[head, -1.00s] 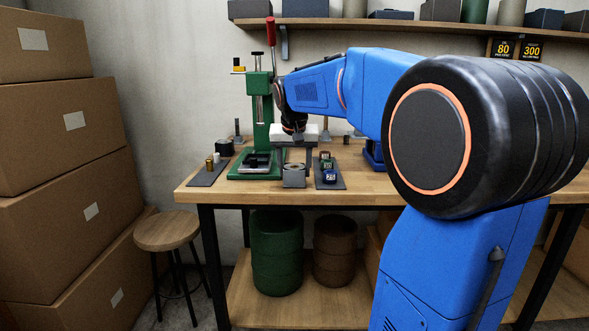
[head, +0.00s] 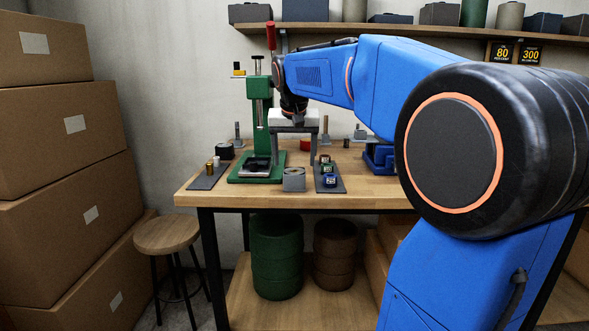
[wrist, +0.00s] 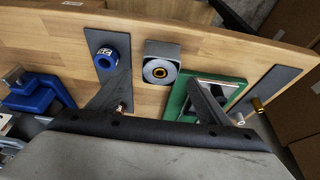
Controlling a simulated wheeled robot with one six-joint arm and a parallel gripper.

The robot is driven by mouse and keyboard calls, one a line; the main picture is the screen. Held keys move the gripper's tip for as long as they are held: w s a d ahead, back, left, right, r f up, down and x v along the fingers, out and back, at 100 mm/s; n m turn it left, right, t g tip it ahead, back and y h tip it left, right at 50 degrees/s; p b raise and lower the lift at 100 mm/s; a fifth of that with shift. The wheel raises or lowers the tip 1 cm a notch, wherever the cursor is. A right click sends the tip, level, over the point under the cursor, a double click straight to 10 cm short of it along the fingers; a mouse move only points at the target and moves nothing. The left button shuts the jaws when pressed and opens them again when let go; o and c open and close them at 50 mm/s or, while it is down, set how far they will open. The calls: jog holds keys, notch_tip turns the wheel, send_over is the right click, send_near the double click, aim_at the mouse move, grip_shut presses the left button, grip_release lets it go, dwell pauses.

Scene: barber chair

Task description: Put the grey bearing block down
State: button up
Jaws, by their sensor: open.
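The grey bearing block (head: 293,182) rests on the wooden bench near its front edge, between the green press and a dark mat. In the wrist view the block (wrist: 161,66) shows from above, with a round bore and a brass-coloured ring in its middle. My gripper (head: 294,158) is open and empty above the block, pointing down. In the wrist view its fingers (wrist: 158,88) are spread wide, one on each side of the block's line and apart from it.
The green press (head: 259,112) stands left of the gripper. A dark mat (head: 329,188) with labelled bushings lies right of the block; another mat (head: 207,181) with small pins lies left. A blue vise-like fixture (head: 378,157) is farther right. Bare bench lies at the front.

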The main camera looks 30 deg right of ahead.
jog(key=v, duration=0.6)
jog(key=s+a+f+n+y, duration=0.1)
jog(key=s+a+f+n, duration=0.1)
jog(key=s+a+f, duration=0.3)
jog(key=s+a+f+n, duration=0.2)
jog(key=s+a+f, duration=0.3)
jog(key=s+f, duration=0.8)
jog(key=s+a+f+n+t+y, duration=0.1)
jog(key=s+a+f+n, duration=0.1)
jog(key=s+a+f, duration=0.3)
jog(key=s+f, duration=0.4)
jog(key=f, duration=0.1)
jog(key=shift+s+f+n+y, duration=0.2)
jog(key=shift+s+n+y, duration=0.1)
jog(key=shift+n, duration=0.1)
